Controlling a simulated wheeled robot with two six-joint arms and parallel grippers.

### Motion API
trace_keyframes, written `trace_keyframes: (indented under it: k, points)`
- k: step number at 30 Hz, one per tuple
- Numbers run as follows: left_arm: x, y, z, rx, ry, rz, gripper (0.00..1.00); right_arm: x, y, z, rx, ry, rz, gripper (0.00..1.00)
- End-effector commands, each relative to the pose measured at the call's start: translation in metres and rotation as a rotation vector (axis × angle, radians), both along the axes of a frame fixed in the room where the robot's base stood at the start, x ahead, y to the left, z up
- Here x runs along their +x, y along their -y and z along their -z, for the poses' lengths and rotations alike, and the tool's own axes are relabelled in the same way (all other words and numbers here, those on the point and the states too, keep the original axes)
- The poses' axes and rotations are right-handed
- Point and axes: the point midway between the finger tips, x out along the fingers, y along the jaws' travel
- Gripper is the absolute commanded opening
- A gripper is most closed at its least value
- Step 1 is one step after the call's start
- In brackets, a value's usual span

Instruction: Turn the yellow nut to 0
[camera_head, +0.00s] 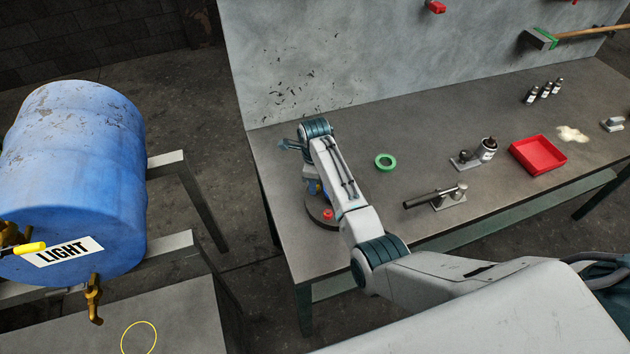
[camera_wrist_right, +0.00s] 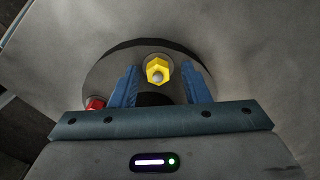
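The yellow nut (camera_wrist_right: 157,67) shows in the right wrist view as a hexagon around a pale rounded stud end. It sits above a dark round disc (camera_wrist_right: 97,78) that lies on the workbench. My right gripper (camera_wrist_right: 160,70) has one blue finger on each side of the nut, with a visible gap on both sides; it is open. In the head view my right gripper (camera_head: 313,187) is over the disc (camera_head: 318,211), mostly hidden behind my arm. No marking for 0 can be made out. My left gripper is not in view.
A red piece (camera_head: 327,214) sits on the disc near the gripper. On the grey workbench (camera_head: 420,160) are a green ring (camera_head: 385,161), a metal tool (camera_head: 435,197) and a red tray (camera_head: 538,154).

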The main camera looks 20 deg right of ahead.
Motion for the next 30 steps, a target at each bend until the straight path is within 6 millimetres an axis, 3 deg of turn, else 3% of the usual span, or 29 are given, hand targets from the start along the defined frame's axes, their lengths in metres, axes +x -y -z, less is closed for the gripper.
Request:
trace_keyframes:
  k: [11, 24, 30]
  points:
    - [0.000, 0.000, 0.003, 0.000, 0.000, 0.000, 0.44, -0.001, 0.000, -0.003, 0.000, -0.004, 0.000, 0.44]
    - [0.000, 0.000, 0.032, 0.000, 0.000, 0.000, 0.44, -0.001, 0.000, -0.082, 0.000, 0.001, 0.000, 0.44]
    - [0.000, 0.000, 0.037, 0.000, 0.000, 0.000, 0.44, -0.001, 0.000, -0.103, 0.000, -0.001, 0.000, 0.44]
